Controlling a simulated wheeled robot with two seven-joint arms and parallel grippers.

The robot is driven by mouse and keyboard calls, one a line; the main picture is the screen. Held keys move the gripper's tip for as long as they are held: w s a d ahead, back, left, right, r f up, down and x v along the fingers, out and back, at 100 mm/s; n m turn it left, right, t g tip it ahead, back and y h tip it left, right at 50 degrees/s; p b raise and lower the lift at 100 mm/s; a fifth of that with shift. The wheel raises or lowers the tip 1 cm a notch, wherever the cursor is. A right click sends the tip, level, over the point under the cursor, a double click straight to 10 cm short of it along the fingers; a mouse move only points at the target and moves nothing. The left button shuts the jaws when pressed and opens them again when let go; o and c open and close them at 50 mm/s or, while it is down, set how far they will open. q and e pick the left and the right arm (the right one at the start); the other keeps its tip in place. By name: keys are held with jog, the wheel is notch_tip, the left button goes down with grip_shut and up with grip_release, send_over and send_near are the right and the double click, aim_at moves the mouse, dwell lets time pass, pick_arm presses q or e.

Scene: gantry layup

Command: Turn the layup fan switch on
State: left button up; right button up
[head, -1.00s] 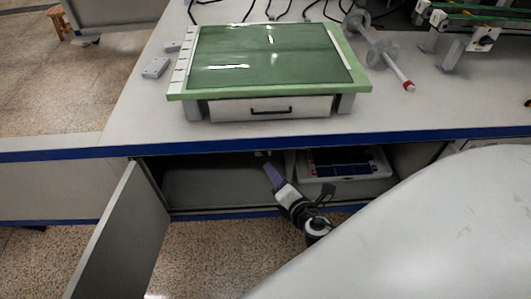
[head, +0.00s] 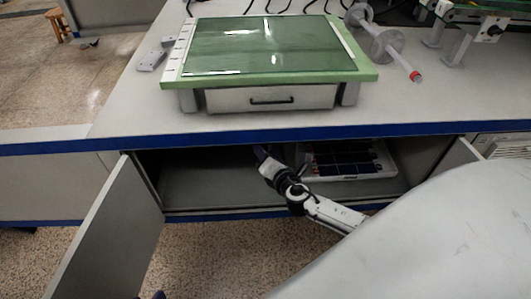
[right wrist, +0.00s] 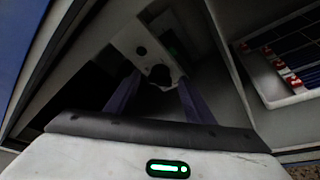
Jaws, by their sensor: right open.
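My right gripper (head: 262,154) reaches into the open cabinet under the bench. It also shows in the right wrist view (right wrist: 160,98), its two purple fingers spread apart with nothing held between them. Beyond and between the fingers is a pale panel or box (right wrist: 150,45) with dark round features and a small green patch. This may be the fan switch, but I cannot tell its setting. In the head view no switch can be made out inside the cabinet. A small purple tip (head: 158,295) at the bottom edge may be my left gripper; its fingers cannot be judged.
The cabinet's left door (head: 105,230) stands open. A white tray with dark panels (head: 345,177) lies inside on the right; it also shows in the right wrist view (right wrist: 277,98). Above, the bench top (head: 420,110) carries a green layup board (head: 270,80) with a drawer.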

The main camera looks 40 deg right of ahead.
jog(key=c, duration=1)
jog(key=shift+c, duration=0.2)
pick_arm(q)
jog(key=shift+d+f+b, duration=0.1)
jog(key=shift+f+b, duration=0.1)
jog(key=shift+b, duration=0.2)
pick_arm(e)
jog(key=shift+f, duration=0.15)
pick_arm(q)
jog(key=r+b, duration=0.1)
jog(key=d+r+t+h+b, duration=0.1)
jog(key=r, duration=0.1)
jog(key=shift+w+d+h, duration=0.1)
jog(key=shift+d+h, duration=0.1)
jog(key=shift+h, duration=0.1)
pick_arm(e)
jog(key=m+t, duration=0.2)
jog(key=m, duration=0.3)
jog(key=m+t+h, duration=0.1)
jog(key=m+t, duration=0.1)
jog(key=m, duration=0.4)
jog(key=f+m+t, duration=0.1)
jog(key=m+t, duration=0.1)
jog(key=m, duration=0.4)
jog(key=shift+d+h, duration=0.1)
jog(key=shift+h, duration=0.2)
jog(key=shift+m, duration=0.3)
